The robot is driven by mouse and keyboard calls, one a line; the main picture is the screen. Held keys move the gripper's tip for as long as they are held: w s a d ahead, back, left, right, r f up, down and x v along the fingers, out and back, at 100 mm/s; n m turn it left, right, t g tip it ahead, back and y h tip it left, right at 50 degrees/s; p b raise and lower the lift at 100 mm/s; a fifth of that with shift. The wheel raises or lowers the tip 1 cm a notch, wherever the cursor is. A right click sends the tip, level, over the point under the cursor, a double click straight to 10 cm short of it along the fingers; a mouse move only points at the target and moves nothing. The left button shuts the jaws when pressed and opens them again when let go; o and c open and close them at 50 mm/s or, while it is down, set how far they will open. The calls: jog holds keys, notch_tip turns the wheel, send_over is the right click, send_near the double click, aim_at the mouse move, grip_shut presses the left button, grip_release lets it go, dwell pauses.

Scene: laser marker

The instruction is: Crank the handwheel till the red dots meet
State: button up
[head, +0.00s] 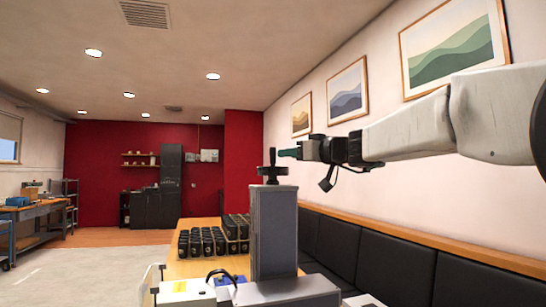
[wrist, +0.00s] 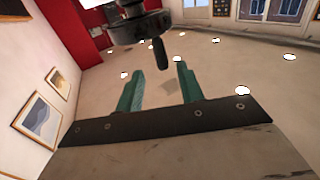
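The black handwheel (head: 272,171) lies flat on top of the grey column (head: 274,232) of the laser marker in the head view. Its upright crank handle (head: 272,156) stands on the rim. The wheel (wrist: 138,27) and its dark handle (wrist: 159,53) also show at the top of the wrist view. My gripper (head: 279,152) is just right of the handle in the head view. In the wrist view my gripper (wrist: 159,71) has its two teal fingers apart, with nothing between them; the handle is just beyond the fingertips. No red dots are visible.
Several dark cups or cylinders (head: 208,241) stand in rows on the wooden table behind the column. A white box (head: 187,291) and a blue item (head: 226,280) lie at its foot. A black padded bench (head: 350,250) runs along the right wall. The air around the handwheel is clear.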

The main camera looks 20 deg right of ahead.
aim_at(275, 155)
jog(key=x, duration=0.7)
jog(key=shift+w+a, duration=0.15)
jog(key=shift+w, duration=0.15)
grip_shut()
